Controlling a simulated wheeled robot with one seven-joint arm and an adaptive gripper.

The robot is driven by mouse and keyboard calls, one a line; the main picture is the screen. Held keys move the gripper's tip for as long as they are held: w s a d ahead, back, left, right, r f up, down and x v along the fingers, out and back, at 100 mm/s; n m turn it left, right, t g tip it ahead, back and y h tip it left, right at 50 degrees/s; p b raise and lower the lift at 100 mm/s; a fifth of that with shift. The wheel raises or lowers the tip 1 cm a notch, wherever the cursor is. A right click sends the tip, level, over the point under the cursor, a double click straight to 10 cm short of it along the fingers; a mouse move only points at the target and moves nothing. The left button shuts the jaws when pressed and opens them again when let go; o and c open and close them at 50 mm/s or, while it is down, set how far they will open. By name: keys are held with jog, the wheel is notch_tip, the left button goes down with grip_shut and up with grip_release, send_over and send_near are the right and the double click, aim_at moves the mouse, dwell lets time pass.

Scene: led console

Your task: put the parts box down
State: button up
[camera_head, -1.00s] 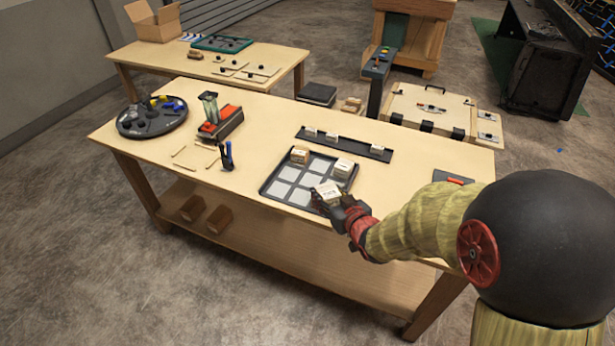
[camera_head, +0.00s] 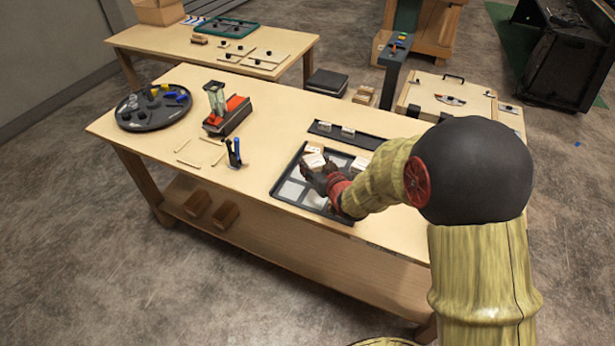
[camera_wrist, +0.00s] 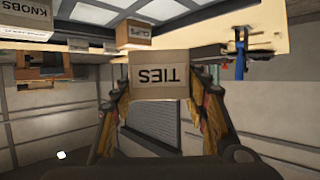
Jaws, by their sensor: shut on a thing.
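The parts box (camera_wrist: 160,75), a small carton marked TIES, is between the fingers of my gripper (camera_wrist: 160,88) in the wrist view, which appears upside down. In the head view the parts box (camera_head: 314,160) shows its pale top over the dark tray (camera_head: 277,192), which has light square cells. My gripper (camera_head: 320,174) is shut on it there, and my arm hides part of the tray. Whether the box's bottom touches the tray cannot be told.
A KNOBS carton (camera_wrist: 27,20) and a CLIPS carton (camera_wrist: 133,33) are nearby. A black rail (camera_head: 372,142) with small cards lies behind the tray. Blue pliers (camera_head: 234,152), a red-topped device (camera_head: 228,114) and a round dark tray (camera_head: 152,108) stand to the left.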

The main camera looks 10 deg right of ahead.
jog(key=w+f, duration=0.1)
jog(key=f, duration=0.1)
jog(key=w+a+f+b, duration=0.1)
jog(key=w, duration=0.1)
jog(key=w+f, duration=0.1)
jog(key=f, duration=0.1)
jog(key=shift+w+a+f+b, duration=0.15)
jog(key=shift+a+f+b, duration=0.15)
jog(key=shift+f, duration=0.05)
notch_tip(320, 180, down, 3)
jog(key=shift+w+f+b, duration=0.1)
jog(key=shift+f+b, duration=0.05)
jog(key=shift+b, duration=0.6)
jog(key=o, duration=0.7)
jog(key=shift+f, duration=0.15)
jog(key=o, duration=0.4)
jog(key=shift+o, duration=0.4)
jog(key=shift+r, duration=0.2)
